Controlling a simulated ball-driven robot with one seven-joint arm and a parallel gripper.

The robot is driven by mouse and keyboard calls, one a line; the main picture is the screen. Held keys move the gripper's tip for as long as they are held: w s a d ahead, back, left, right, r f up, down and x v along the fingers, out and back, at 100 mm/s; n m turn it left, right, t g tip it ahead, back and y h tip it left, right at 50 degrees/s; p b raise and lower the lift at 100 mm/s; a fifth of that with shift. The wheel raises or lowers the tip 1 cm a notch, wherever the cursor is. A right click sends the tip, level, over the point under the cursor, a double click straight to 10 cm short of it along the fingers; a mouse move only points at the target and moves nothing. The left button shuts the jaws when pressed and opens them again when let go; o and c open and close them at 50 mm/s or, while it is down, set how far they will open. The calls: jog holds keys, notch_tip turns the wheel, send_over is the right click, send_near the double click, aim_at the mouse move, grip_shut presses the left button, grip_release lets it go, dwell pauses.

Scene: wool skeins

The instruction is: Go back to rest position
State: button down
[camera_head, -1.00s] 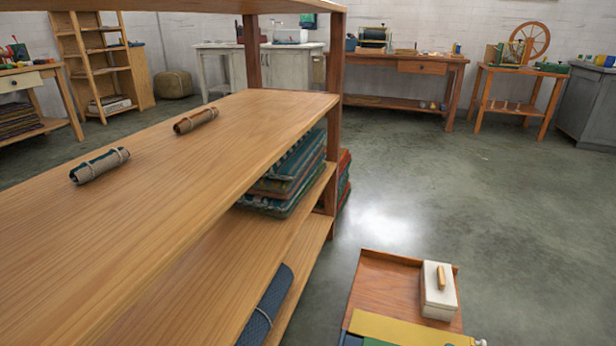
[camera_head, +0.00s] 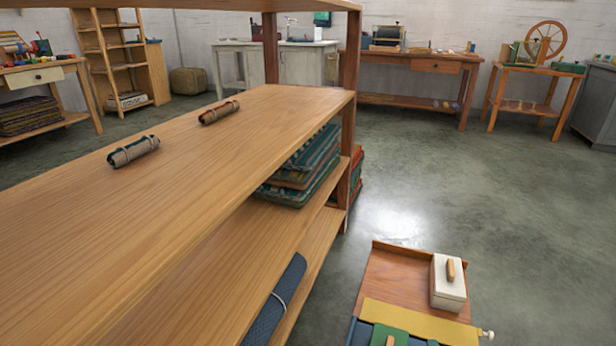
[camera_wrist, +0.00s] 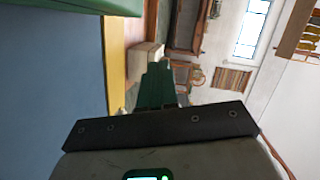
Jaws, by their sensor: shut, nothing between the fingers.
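My gripper (camera_wrist: 158,68) shows in the wrist view as dark green fingers close together beyond a black bar. The fingers are shut with nothing between them. Behind the fingers are a pale box, a yellow strip and a room seen sideways.
A wooden shelf unit (camera_head: 215,165) fills the left, bearing two tied rolls (camera_head: 133,151) (camera_head: 219,112). Folded textiles (camera_head: 302,170) and a blue roll (camera_head: 275,305) lie lower. A wooden tray (camera_head: 392,275) with a white lidded box (camera_head: 447,283) is at lower right. Grey floor (camera_head: 530,220) is clear.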

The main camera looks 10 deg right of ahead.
jog(key=a+r+n+y, duration=0.1)
jog(key=a+n, duration=0.1)
jog(key=a+r+n+g+y, duration=0.1)
jog(key=a+n+y, duration=0.1)
jog(key=a+n, duration=0.1)
jog(key=a+r+n+g+y, duration=0.1)
jog(key=a+n, duration=0.1)
jog(key=a, duration=0.1)
jog(key=shift+s+a+r+n, duration=0.1)
jog(key=shift+s+a+n, duration=0.05)
jog(key=shift+s+n, duration=0.2)
jog(key=s+a+r+n+g+y, duration=0.1)
jog(key=s+a+r+n+g, duration=0.4)
jog(key=s, duration=0.4)
jog(key=s+a+r+n+g, duration=0.25)
jog(key=s+r+n, duration=0.3)
jog(key=s, duration=0.35)
jog(key=s+d+f+g, duration=0.2)
jog(key=s+f+g, duration=0.3)
jog(key=s, duration=0.5)
notch_tip(320, 180, up, 37)
jog(key=p, duration=3.8)
jog(key=shift+s, duration=0.35)
jog(key=shift+a+r, duration=0.1)
